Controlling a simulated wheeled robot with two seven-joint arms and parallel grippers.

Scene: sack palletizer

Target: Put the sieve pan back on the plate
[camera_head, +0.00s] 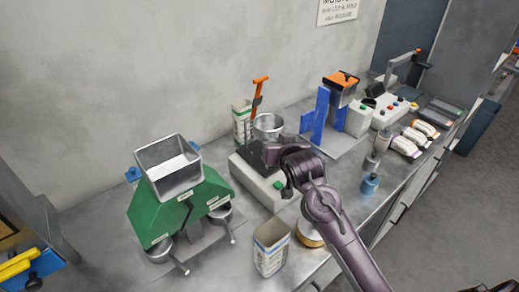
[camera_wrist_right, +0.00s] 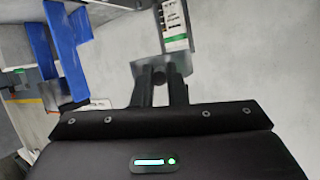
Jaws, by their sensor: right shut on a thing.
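The sieve pan (camera_head: 268,124) is a round, shiny metal pan, held up behind the white bench device (camera_head: 260,184). My right gripper (camera_head: 262,148) reaches over this device and is shut on the pan's near side. In the right wrist view, its fingers (camera_wrist_right: 161,90) close on a small dark part in front of the grey pan (camera_wrist_right: 184,64). The plate cannot be made out clearly; a dark area on top of the device is partly covered by my gripper. I cannot tell whether the pan touches anything below. My left gripper is not in view.
A printed carton (camera_head: 241,122) and an orange-handled tool (camera_head: 260,88) stand behind the pan. A blue-framed machine (camera_head: 321,116) is to the right. A green divider with a metal hopper (camera_head: 165,205) is to the left. An open carton (camera_head: 270,250) stands in front.

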